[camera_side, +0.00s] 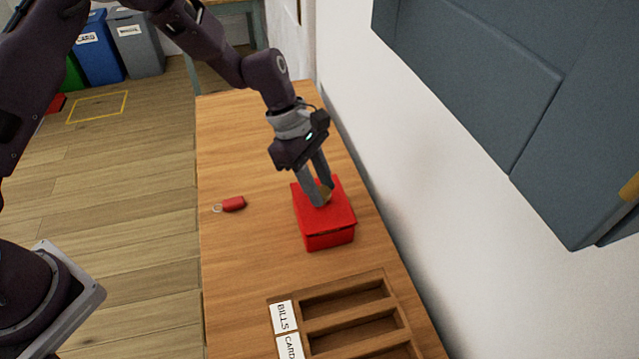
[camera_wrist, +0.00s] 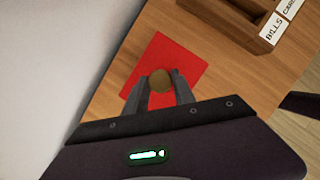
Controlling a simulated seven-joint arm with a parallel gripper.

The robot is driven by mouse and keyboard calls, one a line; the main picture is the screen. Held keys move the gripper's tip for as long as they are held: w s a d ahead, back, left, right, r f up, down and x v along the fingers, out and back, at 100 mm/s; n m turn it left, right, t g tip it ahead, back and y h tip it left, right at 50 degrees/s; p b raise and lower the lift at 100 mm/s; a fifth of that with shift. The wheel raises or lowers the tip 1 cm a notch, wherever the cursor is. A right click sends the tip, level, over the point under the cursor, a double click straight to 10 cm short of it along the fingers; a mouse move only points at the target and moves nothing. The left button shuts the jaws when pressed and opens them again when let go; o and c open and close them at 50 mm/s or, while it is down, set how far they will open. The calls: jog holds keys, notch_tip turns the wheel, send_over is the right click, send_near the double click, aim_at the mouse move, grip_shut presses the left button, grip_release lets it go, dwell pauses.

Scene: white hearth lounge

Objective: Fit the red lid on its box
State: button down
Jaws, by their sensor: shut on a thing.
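The red box (camera_side: 328,241) stands on the wooden table. The red lid (camera_side: 340,208) lies on top of it, with a thin dark line between lid and box at the front side. The lid also shows from above in the wrist view (camera_wrist: 190,66), with a round tan knob (camera_wrist: 160,80) in its middle. My gripper (camera_side: 322,198) points down over the lid and is shut on the knob, a fingertip on either side of it. In the wrist view the lid hides the box, so I cannot tell there whether it is fully seated.
A red key fob (camera_side: 233,204) with a ring lies on the table left of the box. A wooden tray (camera_side: 335,292) with compartments and labels such as BILLS stands in front of the box. A white wall (camera_side: 390,170) rises along the right side. The table is clear behind the box.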

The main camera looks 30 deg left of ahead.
jog(key=shift+f, duration=0.5)
dwell(0.8)
jog(key=shift+c, duration=2.4)
grip_release()
jog(key=shift+r, duration=3.5)
